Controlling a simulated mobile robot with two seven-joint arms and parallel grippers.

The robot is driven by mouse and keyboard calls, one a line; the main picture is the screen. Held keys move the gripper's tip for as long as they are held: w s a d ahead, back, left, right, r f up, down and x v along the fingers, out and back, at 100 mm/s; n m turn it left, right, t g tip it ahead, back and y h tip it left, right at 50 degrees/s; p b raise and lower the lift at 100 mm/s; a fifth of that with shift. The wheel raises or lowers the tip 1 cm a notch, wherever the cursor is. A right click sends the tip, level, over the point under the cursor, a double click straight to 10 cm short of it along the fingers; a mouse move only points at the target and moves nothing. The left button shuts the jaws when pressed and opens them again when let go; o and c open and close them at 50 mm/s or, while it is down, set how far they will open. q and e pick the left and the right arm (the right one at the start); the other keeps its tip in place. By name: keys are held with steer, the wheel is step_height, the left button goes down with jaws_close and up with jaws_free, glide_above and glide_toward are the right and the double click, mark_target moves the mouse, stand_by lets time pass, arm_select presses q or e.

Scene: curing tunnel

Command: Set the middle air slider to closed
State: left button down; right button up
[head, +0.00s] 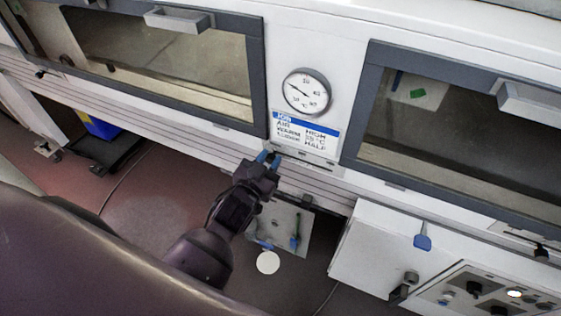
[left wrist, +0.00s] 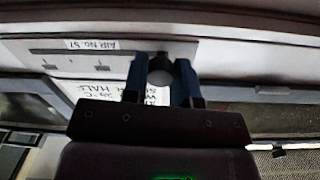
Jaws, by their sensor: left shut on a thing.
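The middle air slider's pale plate (head: 303,154) is on the tunnel front, just under the job card (head: 303,133). It also shows in the left wrist view (left wrist: 60,56), upside down, with a label and a long slot. My left gripper (head: 268,158) is at the left end of this plate in the head view. In the left wrist view my left gripper (left wrist: 160,78) has its two blue fingers on either side of the dark slider knob (left wrist: 160,61), shut on it. The slot's end markings are too small to read. My right gripper is not in view.
A round dial (head: 306,92) sits above the card, between two windowed doors with grey handles (head: 180,20) (head: 530,103). Below right, a white control box (head: 375,250) juts out. A metal plate with blue handles (head: 283,225) is below my gripper.

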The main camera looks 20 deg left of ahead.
arm_select(q)
steer(key=shift+a, duration=0.2)
steer(key=c, duration=0.9)
jaws_free()
steer(key=shift+a, duration=0.15)
steer(key=s, duration=1)
steer(key=shift+s+a, duration=0.2)
steer(key=shift+s, duration=0.2)
